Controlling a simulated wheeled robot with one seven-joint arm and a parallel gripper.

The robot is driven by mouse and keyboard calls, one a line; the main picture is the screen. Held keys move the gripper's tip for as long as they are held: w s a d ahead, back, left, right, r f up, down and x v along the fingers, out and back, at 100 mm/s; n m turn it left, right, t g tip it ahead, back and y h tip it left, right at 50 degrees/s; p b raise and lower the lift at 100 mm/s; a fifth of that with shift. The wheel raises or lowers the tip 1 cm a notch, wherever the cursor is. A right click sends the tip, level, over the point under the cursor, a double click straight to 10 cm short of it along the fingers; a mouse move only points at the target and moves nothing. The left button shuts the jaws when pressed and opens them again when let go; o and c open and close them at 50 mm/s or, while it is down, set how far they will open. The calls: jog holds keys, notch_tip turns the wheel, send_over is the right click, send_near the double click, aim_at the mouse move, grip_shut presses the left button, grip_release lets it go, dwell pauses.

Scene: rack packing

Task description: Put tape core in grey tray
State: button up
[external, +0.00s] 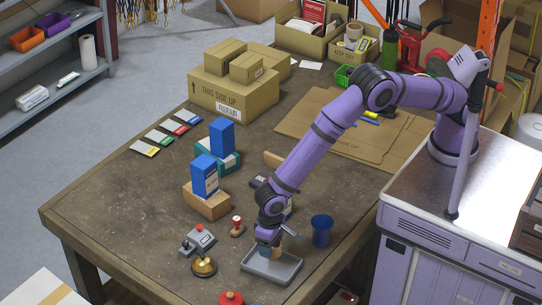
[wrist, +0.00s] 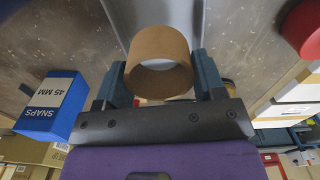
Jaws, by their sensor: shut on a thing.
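The tape core (wrist: 158,45), a brown cardboard ring, sits between the two teal fingers of my gripper (wrist: 160,72) in the wrist view. The fingers press on it from both sides. In the external view my gripper (external: 268,249) points down over the grey tray (external: 286,274), and a small tan part of the core (external: 276,254) shows at the fingertips. The core is over or just inside the tray; whether it touches the tray floor I cannot tell. Part of the tray is hidden behind my gripper.
A blue cup (external: 321,230) stands right behind the tray. A brass bell (external: 204,267), a grey device with a red button (external: 198,240), and a red-handled stamp (external: 238,227) stand to the left. A red round thing (external: 231,298) is at the front edge. Blue boxes (external: 205,177) stand farther back.

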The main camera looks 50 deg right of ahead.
aim_at(271, 266)
jog(key=shift+f, duration=3.1)
jog(key=shift+f, duration=0.1)
jog(key=o, duration=0.6)
